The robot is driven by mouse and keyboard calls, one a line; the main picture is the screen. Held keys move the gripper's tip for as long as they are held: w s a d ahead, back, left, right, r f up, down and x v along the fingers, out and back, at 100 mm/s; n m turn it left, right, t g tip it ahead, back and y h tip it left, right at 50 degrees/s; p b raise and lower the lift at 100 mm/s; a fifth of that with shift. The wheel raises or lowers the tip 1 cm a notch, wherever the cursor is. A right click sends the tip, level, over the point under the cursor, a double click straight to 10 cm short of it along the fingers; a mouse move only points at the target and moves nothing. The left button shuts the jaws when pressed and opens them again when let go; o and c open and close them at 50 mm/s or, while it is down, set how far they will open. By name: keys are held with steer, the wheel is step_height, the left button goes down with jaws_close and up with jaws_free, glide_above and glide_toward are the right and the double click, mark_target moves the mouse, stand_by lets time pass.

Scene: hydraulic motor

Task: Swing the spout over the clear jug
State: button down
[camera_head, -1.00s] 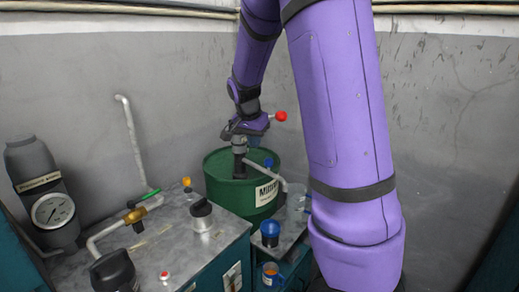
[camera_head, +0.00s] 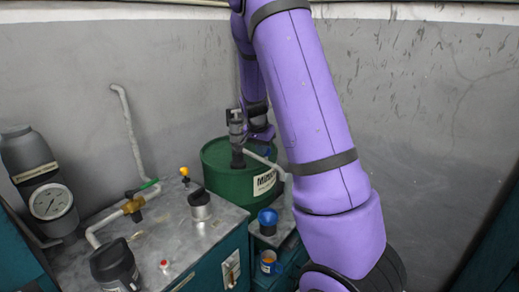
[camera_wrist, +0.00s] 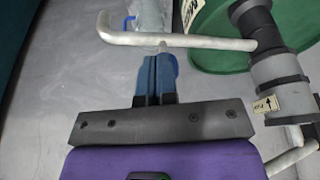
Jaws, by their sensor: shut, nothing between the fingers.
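The grey spout (camera_head: 266,161) reaches right from the pump (camera_head: 236,135) on the green drum (camera_head: 225,184) and bends down at its outer end. In the wrist view the spout (camera_wrist: 190,42) crosses above my fingertips, with its bent end at the left. My gripper (camera_wrist: 160,62) is shut and empty beside the spout; whether it touches is unclear. It also shows right of the pump in the head view (camera_head: 264,151). The clear jug (camera_wrist: 150,18) is faint beyond my fingers, partly covered by the spout. My arm hides much of it in the head view.
A metal-topped teal cabinet (camera_head: 165,230) with valve, caps and pipes stands at the left. A blue-capped item (camera_head: 268,221) and an orange-filled cup (camera_head: 268,262) are in front of the drum. Grey walls close off the back.

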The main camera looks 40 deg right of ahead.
stand_by(0.3)
steer(key=shift+s+d, duration=0.1)
steer(key=shift+d, duration=1.1)
